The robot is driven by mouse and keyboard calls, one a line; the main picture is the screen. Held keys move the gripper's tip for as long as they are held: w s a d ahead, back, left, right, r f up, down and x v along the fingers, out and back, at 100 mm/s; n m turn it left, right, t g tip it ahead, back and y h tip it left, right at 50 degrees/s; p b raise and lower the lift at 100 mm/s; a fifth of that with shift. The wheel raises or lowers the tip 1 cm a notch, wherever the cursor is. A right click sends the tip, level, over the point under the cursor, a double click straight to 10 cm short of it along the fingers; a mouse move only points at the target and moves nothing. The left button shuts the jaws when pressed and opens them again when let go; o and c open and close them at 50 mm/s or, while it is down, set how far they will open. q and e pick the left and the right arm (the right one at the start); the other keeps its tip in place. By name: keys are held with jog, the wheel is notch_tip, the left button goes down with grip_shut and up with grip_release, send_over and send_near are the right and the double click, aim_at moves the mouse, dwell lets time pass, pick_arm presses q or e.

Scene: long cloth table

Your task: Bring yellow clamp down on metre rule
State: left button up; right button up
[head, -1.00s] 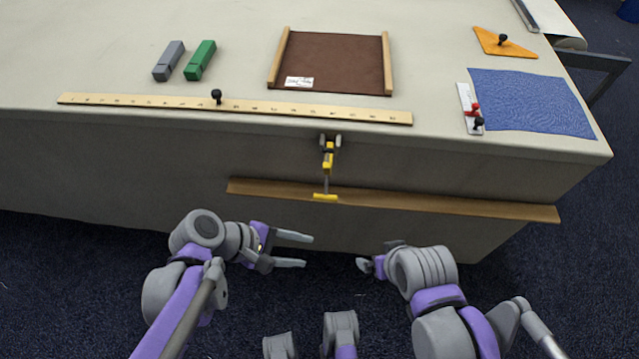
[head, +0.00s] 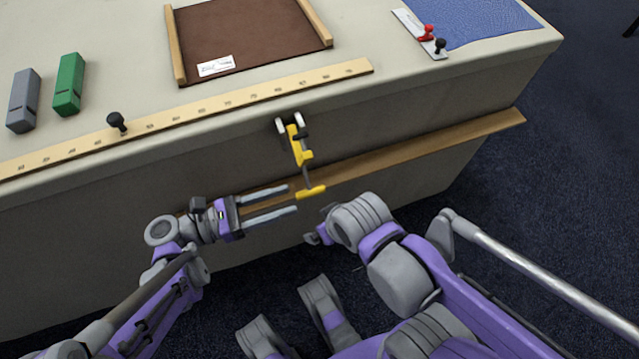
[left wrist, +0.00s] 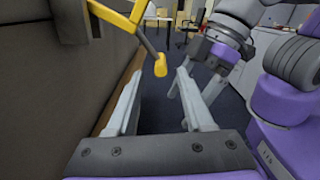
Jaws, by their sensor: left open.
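The yellow clamp (head: 300,146) hangs at the table's front edge below the metre rule (head: 235,102), its upper end by the edge. Its yellow lower handle (head: 311,192) also shows in the left wrist view (left wrist: 160,66). The rule lies along the edge with a black knob (head: 117,122) on it. My left gripper (head: 284,201) is open and empty, its fingertips just left of the handle. In the left wrist view the handle appears beyond and between the fingertips (left wrist: 158,85). My right gripper (head: 318,236) is below and right of the handle, mostly hidden by its arm.
A wooden ledge (head: 430,143) runs along the table's front behind the clamp. On the table are a grey block (head: 23,102), a green block (head: 69,84), a brown board (head: 245,38), a blue cloth (head: 475,18) and a white strip with red and black knobs (head: 410,28).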

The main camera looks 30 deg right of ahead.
aim_at(327, 186)
pick_arm(q)
jog(key=x, duration=1)
jog(key=shift+b, duration=0.4)
grip_shut()
dwell(0.8)
